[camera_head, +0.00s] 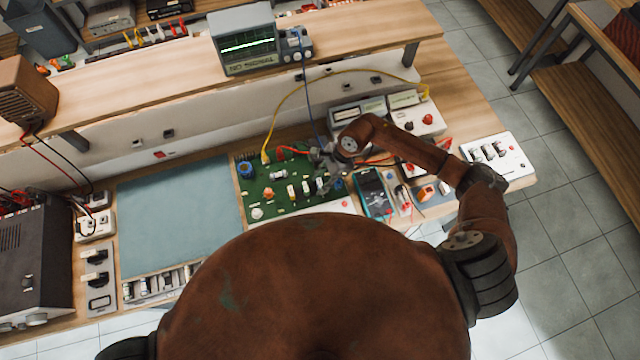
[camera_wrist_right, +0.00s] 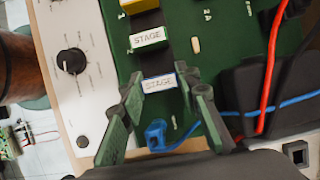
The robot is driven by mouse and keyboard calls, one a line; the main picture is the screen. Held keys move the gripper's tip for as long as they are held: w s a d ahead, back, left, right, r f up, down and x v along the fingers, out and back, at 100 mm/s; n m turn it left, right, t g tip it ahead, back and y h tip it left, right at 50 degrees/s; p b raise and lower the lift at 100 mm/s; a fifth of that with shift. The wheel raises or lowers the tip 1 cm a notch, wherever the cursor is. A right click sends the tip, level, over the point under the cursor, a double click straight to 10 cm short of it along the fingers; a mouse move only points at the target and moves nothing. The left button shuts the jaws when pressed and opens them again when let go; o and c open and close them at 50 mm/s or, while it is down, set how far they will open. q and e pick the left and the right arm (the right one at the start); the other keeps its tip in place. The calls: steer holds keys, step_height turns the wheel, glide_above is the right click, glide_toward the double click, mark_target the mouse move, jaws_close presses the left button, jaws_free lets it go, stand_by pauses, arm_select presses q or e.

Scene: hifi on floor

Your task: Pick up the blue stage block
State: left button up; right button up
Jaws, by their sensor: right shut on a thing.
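The blue stage block (camera_wrist_right: 159,84), with a white "STAGE" label, is between the fingertips of my right gripper (camera_wrist_right: 166,92) in the right wrist view. The gripper is shut on it. In the head view my right gripper (camera_head: 325,172) is over the green circuit board (camera_head: 265,207), and I cannot make out the block there. Whether the block is still touching the board is unclear. A green block (camera_wrist_right: 148,40), also labelled "STAGE", sits just beyond it in the right wrist view. My left gripper is not in view.
A blue-green multimeter (camera_head: 374,194) lies right of the board, with red leads nearby. A yellow cable (camera_head: 290,95) arches over the board's back side. An oscilloscope (camera_head: 245,42) stands on the shelf behind. A blue-grey mat (camera_head: 180,215) left of the board is clear.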

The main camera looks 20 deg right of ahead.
steer(key=shift+c, duration=1.4)
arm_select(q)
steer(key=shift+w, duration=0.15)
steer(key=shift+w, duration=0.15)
arm_select(e)
steer(key=shift+r, duration=0.6)
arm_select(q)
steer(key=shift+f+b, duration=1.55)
arm_select(e)
steer(key=s+d+r, duration=0.9)
steer(key=s+r, duration=0.1)
steer(key=r, duration=0.2)
steer(key=shift+s, duration=0.35)
